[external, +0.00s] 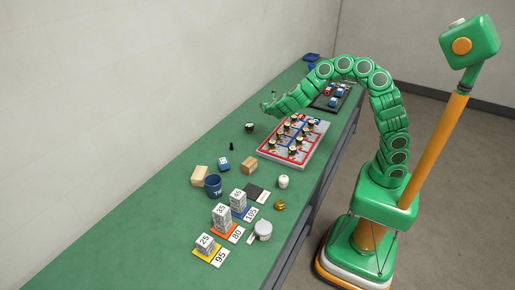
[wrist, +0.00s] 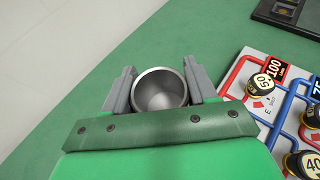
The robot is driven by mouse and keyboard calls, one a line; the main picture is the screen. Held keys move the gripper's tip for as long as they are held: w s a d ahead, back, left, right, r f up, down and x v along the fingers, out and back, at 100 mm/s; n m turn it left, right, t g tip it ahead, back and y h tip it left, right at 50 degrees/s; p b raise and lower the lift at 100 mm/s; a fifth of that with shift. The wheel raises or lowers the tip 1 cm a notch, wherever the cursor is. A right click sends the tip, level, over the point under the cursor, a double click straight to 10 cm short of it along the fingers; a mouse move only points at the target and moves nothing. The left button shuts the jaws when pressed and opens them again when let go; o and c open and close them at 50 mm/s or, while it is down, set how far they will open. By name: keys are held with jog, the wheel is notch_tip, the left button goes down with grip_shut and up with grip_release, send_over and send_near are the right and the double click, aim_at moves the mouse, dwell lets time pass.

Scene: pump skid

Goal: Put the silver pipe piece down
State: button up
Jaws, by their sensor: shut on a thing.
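The silver pipe piece (wrist: 160,90) is a short, hollow metal cylinder in the wrist view, with its open end facing the camera. My gripper (wrist: 158,88) is shut on it, with one grey finger on each side. In the external view my gripper (external: 268,107) is at the far-left end of my green arm, over the green table near the wall side. The pipe piece is too small to make out clearly there. I cannot tell how high it is above the table.
A board with red and blue pipes (external: 293,140) and several black-and-gold knobs lies right of my gripper. A dark tray (external: 330,98) is behind it. Nearer stand a blue mug (external: 213,185), wooden blocks (external: 249,165) and numbered stacks (external: 221,217). Green table (wrist: 90,85) beside the gripper is bare.

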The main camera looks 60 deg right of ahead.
jog(key=s+f+m+g+h, duration=0.1)
jog(key=s+m+g, duration=0.1)
jog(key=s, duration=0.1)
jog(key=s+f+m+g+h, duration=0.1)
jog(key=s+m+g, duration=0.1)
jog(key=s, duration=0.2)
jog(key=s+a+f+m+g+h, duration=0.1)
jog(key=s+f+m+g, duration=0.1)
jog(key=s+g, duration=0.1)
jog(key=shift+s+a+m+h, duration=0.1)
jog(key=shift+s+m+h, duration=0.2)
jog(key=shift+s+m, duration=0.1)
jog(key=shift+w+f, duration=2.1)
jog(key=shift+w, duration=2.45)
send_over(262, 133)
jog(key=shift+s+f, duration=0.15)
jog(key=shift+f, duration=1.15)
jog(key=shift+s+f, duration=0.1)
jog(key=shift+f, duration=1.2)
jog(key=shift+f, duration=0.1)
jog(key=shift+w+f, duration=0.15)
jog(key=shift+f, duration=1.55)
jog(key=shift+f, duration=0.1)
